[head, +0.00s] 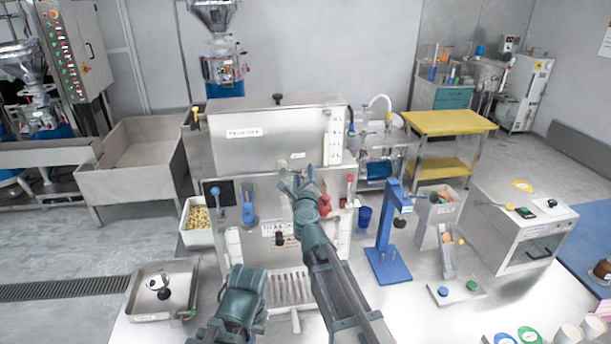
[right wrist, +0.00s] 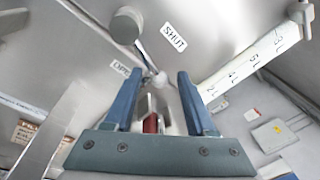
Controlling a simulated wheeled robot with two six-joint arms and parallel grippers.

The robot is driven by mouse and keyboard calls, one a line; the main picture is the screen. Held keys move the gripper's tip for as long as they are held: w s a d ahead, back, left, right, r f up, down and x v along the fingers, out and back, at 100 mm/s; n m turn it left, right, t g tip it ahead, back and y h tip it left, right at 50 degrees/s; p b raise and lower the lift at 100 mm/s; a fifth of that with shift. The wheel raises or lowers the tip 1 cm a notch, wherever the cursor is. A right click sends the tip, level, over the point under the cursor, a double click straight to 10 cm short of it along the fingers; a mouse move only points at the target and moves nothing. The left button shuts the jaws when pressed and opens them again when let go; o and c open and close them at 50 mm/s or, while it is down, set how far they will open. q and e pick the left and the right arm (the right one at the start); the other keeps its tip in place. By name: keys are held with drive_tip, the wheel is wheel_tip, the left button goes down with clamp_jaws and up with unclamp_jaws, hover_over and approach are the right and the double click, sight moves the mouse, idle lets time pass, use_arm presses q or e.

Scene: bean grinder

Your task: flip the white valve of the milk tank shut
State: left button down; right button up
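The milk tank (head: 262,150) is a steel box at the middle of the head view, with a white level scale on its right side. My right gripper (head: 298,180) is at the tank's lower front. In the right wrist view my right gripper (right wrist: 154,78) is open, with its blue fingers apart. A small whitish valve end (right wrist: 160,82) shows between the fingertips; I cannot tell whether they touch it. A "SHUT" label (right wrist: 173,37) is above it, and a partly hidden label, apparently "OPEN" (right wrist: 121,68), is at its left.
A round grey knob (right wrist: 127,25) sticks out close to the left finger. The white level scale (right wrist: 246,66) runs along the right. Below the tank are a blue-handled part (head: 248,208) and a grille (head: 290,285). A blue stand (head: 388,235) is at the right.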

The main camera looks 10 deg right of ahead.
clamp_jaws()
idle(1.3)
